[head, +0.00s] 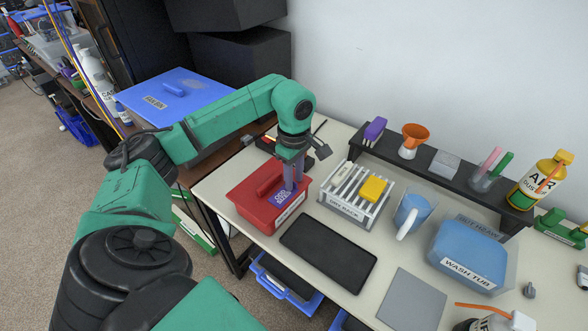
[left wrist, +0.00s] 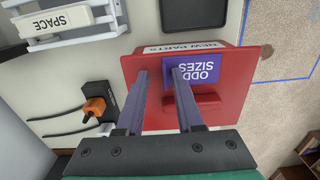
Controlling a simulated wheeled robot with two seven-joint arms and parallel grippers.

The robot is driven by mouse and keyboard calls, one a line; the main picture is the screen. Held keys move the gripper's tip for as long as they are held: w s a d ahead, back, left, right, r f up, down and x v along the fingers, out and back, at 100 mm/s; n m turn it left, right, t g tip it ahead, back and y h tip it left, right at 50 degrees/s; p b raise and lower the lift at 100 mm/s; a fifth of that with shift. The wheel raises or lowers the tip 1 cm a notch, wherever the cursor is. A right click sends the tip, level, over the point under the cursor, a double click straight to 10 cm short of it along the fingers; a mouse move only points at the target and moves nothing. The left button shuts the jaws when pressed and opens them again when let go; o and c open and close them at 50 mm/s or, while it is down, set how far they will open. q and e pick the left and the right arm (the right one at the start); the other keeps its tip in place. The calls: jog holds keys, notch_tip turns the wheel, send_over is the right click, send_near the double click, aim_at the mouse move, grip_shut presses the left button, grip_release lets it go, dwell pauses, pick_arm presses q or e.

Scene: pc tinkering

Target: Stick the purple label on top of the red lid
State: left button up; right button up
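The red lid (head: 247,194) sits on a box near the table's left edge. The box's front label reads "NEW PARTS" in the left wrist view. The purple label (head: 281,199), marked "ODD SIZES", lies flat over the top of the lid on its right part, beside the raised red handle (left wrist: 192,99). It also shows in the left wrist view (left wrist: 210,70). My left gripper (head: 289,187) points down over the lid. Its fingers (left wrist: 160,71) are apart, with one finger overlapping the label in view; I cannot tell whether it touches. My right gripper is not in view.
Right of the box stands a white rack (head: 335,208) with a yellow block (head: 373,189). A dark tray (head: 327,252) lies in front. A blue mug (head: 411,213) and a wash tub (head: 468,250) are farther right. A black shelf (head: 435,168) runs along the wall.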

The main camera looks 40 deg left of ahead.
pick_arm(q)
notch_tip(320, 180, up, 14)
jog(key=p, duration=0.2)
jog(key=shift+r+p, duration=0.25)
jog(key=shift+p, duration=0.1)
dwell(0.4)
